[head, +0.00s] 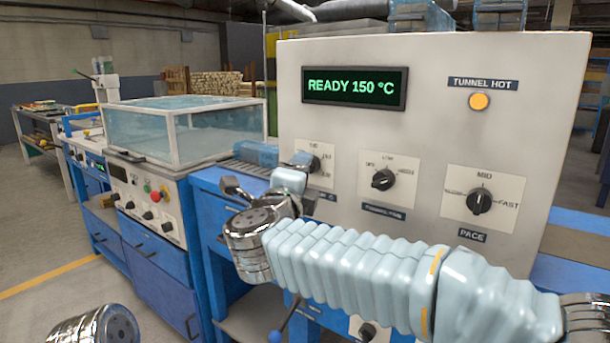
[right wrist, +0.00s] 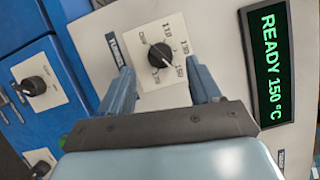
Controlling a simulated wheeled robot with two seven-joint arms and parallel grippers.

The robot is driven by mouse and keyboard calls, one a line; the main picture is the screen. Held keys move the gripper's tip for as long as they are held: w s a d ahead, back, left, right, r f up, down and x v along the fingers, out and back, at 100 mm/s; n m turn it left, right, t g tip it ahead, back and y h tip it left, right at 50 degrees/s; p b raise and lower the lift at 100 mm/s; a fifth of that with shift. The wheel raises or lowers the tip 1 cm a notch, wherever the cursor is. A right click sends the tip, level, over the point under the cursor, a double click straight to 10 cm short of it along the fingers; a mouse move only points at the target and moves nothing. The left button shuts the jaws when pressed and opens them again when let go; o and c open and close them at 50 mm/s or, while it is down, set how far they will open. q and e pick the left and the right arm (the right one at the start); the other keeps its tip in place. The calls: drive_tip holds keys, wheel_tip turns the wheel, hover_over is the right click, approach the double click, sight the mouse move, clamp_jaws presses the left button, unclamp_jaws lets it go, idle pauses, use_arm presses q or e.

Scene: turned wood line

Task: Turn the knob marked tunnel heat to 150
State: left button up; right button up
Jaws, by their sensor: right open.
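The tunnel heat knob (right wrist: 160,55) is a round black dial on a cream scale plate in the right wrist view. Its pale pointer mark appears turned toward the 150 figure. Its dark name label (right wrist: 114,48) is partly hidden behind a finger. The display (right wrist: 269,65) reads READY 150 °C; it also shows in the head view (head: 355,87). My right gripper (right wrist: 160,80) is open, its two fingers apart on either side of the knob, without visible contact. In the head view the knob (head: 312,163) is partly hidden behind my right gripper (head: 291,178). My left gripper is not in view.
A middle knob (head: 383,179) and the PACE knob (head: 479,200) sit farther right on the grey panel (head: 430,130). An amber lamp (head: 479,101) labelled TUNNEL HOT is above. A clear-covered machine (head: 185,135) stands at left on blue cabinets.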

drive_tip(key=b+v, duration=0.1)
drive_tip(key=v, duration=0.8)
drive_tip(key=shift+s, duration=0.35)
drive_tip(key=shift+a+f, duration=0.1)
